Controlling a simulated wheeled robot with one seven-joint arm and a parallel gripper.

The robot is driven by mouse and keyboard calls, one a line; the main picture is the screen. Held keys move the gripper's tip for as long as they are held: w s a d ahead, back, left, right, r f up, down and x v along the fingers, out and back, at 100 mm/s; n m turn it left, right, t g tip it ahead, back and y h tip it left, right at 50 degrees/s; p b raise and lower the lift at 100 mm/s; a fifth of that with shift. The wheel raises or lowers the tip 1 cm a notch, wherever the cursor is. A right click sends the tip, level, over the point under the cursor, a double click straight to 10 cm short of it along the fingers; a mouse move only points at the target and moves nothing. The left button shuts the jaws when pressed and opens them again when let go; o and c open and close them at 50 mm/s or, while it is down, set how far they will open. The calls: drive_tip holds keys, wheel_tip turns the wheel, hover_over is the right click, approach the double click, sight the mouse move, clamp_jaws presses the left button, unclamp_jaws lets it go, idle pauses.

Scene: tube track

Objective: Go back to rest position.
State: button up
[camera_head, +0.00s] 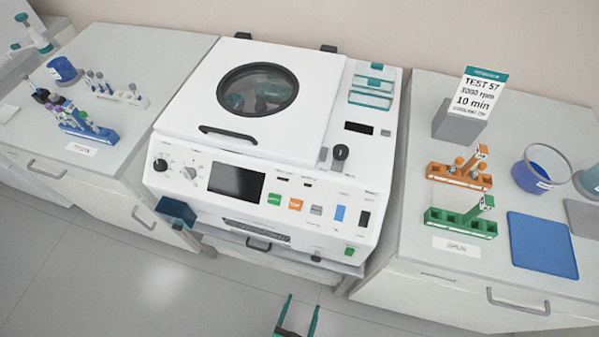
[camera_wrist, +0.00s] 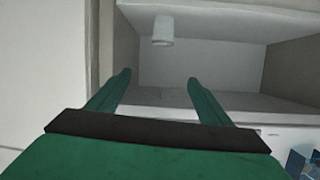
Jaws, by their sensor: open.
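My gripper (camera_head: 300,309) shows at the bottom middle of the head view, low over the floor in front of the white centrifuge (camera_head: 330,110). Its two green fingers are apart with nothing between them. In the wrist view my gripper (camera_wrist: 160,82) is also open and empty, and it faces a grey, open compartment (camera_wrist: 205,75). A pale cylindrical piece (camera_wrist: 163,30) shows at the top of that compartment. The centrifuge lid is shut.
The left counter holds a blue tube rack (camera_head: 90,133) and a blue cup (camera_head: 63,70). The right counter holds an orange rack (camera_head: 459,176), a green rack (camera_head: 461,222), a blue mat (camera_head: 541,245) and a sign (camera_head: 478,92). The floor (camera_head: 110,270) at the lower left is clear.

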drive_tip(key=s+r+n+t+y, duration=0.1)
drive_tip(key=s+r+n+y, duration=0.1)
drive_tip(key=r, duration=1.7)
drive_tip(key=s+r+n+y, duration=0.2)
drive_tip(key=r, duration=1.8)
drive_tip(key=shift+s+a+n+t+y, duration=0.25)
drive_tip(key=shift+a+n+t+y, duration=0.05)
drive_tip(key=shift+a+n+t, duration=0.15)
